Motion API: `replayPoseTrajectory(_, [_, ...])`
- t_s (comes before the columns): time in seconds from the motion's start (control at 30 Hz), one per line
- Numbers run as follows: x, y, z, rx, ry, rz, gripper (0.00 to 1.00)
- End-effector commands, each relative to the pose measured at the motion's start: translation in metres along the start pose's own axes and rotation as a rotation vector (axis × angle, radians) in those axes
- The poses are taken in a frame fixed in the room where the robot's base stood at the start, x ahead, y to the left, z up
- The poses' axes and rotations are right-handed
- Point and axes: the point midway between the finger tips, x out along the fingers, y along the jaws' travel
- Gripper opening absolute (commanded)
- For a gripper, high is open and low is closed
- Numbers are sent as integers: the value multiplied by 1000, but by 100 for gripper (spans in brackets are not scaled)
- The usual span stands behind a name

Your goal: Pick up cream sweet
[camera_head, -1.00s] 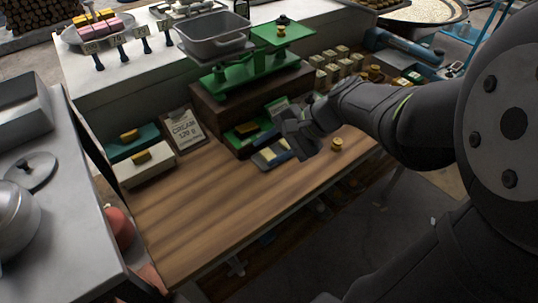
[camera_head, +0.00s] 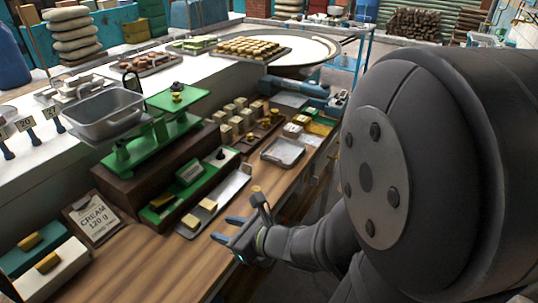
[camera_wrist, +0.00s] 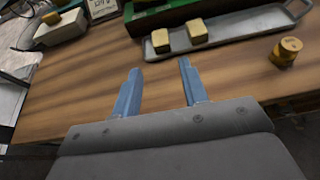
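Two small pale-yellow sweet blocks, (camera_head: 208,205) and (camera_head: 190,222), sit on a long shallow metal tray (camera_head: 232,187) at the front of the scale's base. I cannot tell which sweet is cream by its look. My gripper (camera_head: 220,227) is open and empty, low over the wooden counter, just short of the tray. In the wrist view, my blue fingers (camera_wrist: 160,67) are apart with bare wood between them. Both blocks, (camera_wrist: 160,41) and (camera_wrist: 197,31), lie beyond the fingertips, ahead and slightly right, on the tray (camera_wrist: 240,25).
A brass weight (camera_wrist: 285,50) stands on the counter right of the tray. A card reading "CREAM 120 g" (camera_head: 95,219) leans at left. A green scale (camera_head: 150,150) stands behind the tray, with more pale blocks (camera_head: 237,125) farther right. The wooden counter (camera_head: 150,262) at front left is clear.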

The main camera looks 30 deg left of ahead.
Motion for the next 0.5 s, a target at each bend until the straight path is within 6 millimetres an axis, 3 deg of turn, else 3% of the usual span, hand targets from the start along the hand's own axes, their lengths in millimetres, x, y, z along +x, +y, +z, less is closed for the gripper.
replayPoseTrajectory(0.5, [75,1,-1,-2,3,4,40])
